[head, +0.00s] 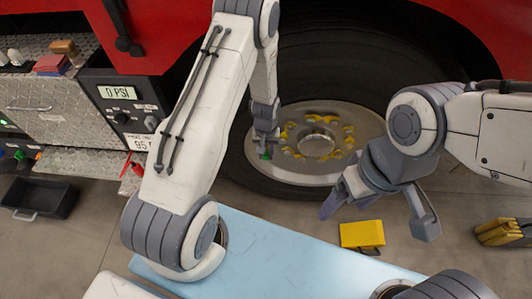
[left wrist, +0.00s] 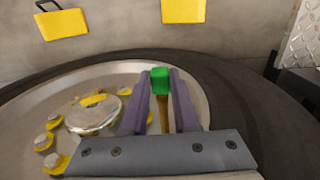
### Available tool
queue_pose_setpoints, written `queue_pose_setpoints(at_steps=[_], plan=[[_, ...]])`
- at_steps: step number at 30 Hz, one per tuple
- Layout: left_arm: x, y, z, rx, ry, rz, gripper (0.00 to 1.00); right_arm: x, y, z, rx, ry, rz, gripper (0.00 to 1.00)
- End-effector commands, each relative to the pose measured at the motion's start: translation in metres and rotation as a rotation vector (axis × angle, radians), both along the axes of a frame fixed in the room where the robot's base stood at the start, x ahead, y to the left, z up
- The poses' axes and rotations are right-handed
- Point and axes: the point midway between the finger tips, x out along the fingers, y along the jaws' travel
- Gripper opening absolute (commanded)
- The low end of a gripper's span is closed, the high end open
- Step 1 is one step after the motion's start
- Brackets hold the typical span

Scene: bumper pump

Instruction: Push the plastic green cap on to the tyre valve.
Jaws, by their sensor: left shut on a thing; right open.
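The green cap (head: 266,155) is at the left side of the wheel rim (head: 350,113). My left gripper (head: 265,147) is shut on the cap, which sits between its fingertips in the left wrist view (left wrist: 160,80). A thin brass-coloured tyre valve (left wrist: 164,118) shows between the fingers, in line with the cap. I cannot tell whether the cap is seated on the valve or only lined up with it. My right gripper (head: 378,216) is open and empty, in front of the wheel to the right.
The wheel hub (head: 316,143) has several yellow nut markers around it. Yellow blocks (head: 362,234) lie on the floor. A pump panel reading 0 PSI (head: 118,93) is at the left, with a black bin (head: 40,196) below. A light blue surface (head: 275,258) is in front.

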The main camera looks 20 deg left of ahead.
Motion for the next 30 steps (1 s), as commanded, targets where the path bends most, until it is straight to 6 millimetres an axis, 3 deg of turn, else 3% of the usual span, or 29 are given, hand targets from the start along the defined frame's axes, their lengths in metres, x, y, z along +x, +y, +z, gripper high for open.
queue_pose_setpoints(at_steps=[20, 21, 23, 30], plan=[[0.0074, 0.0022, -0.0002, 0.0, 0.001, 0.0, 0.0, 0.0001, 0.0, -0.0011, 0.0, 0.0, 0.0, 0.81], [0.0074, 0.0022, -0.0001, 0.0, 0.001, 0.0, 0.4, 0.0001, 0.0, -0.001, 0.0, 0.0, 0.0, 0.81], [0.0074, 0.0022, -0.0001, 0.0, 0.0, 0.0, 0.62, 0.0, 0.0, -0.001, 0.0, 0.0, 0.0, 0.81], [0.0074, 0.0021, 0.0, 0.0, 0.0, 0.0, 0.63, 0.0, 0.0, -0.001, 0.0, 0.0, 0.0, 0.81]])
